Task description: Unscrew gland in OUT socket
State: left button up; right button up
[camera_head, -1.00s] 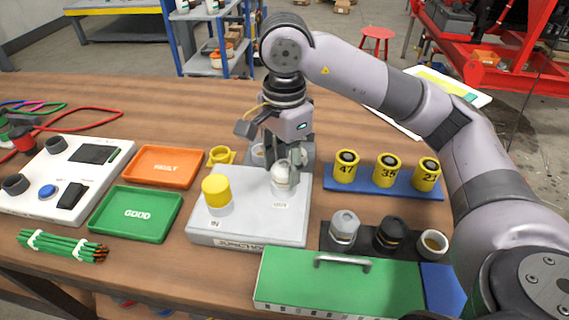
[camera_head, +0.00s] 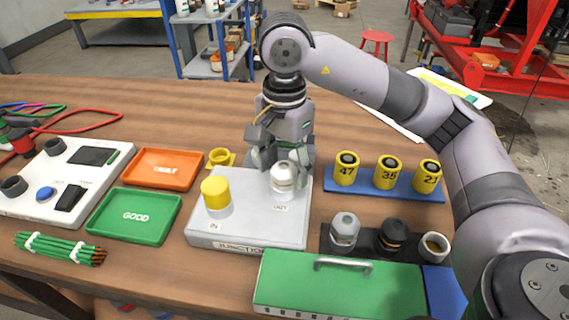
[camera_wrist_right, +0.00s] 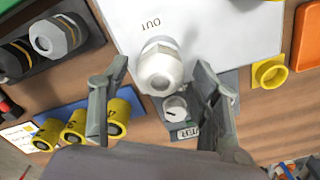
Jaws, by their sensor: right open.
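The white gland (camera_head: 284,178) stands upright in the OUT socket of the grey junction box (camera_head: 235,232). In the right wrist view the gland (camera_wrist_right: 160,68) shows its hex nut and domed end next to the OUT label. My right gripper (camera_head: 280,160) is over the gland from above. In the right wrist view my right gripper (camera_wrist_right: 162,108) is open, one finger on each side of the gland, with gaps between. A yellow cap (camera_head: 215,191) covers the IN socket. My left gripper is not seen for certain.
A blue rack (camera_head: 385,190) holds yellow numbered cylinders. A black holder (camera_head: 368,246) carries a grey gland, a black gland and a cup. A green toolbox (camera_head: 340,284) lies in front. The orange FAULT tray (camera_head: 162,168) and green GOOD tray (camera_head: 134,216) are at the left.

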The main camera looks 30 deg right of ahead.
jog(key=shift+o, duration=0.2)
dwell(0.3)
jog(key=m, duration=0.4)
jog(key=shift+m, duration=0.4)
jog(key=m, duration=0.4)
jog(key=shift+c, duration=0.4)
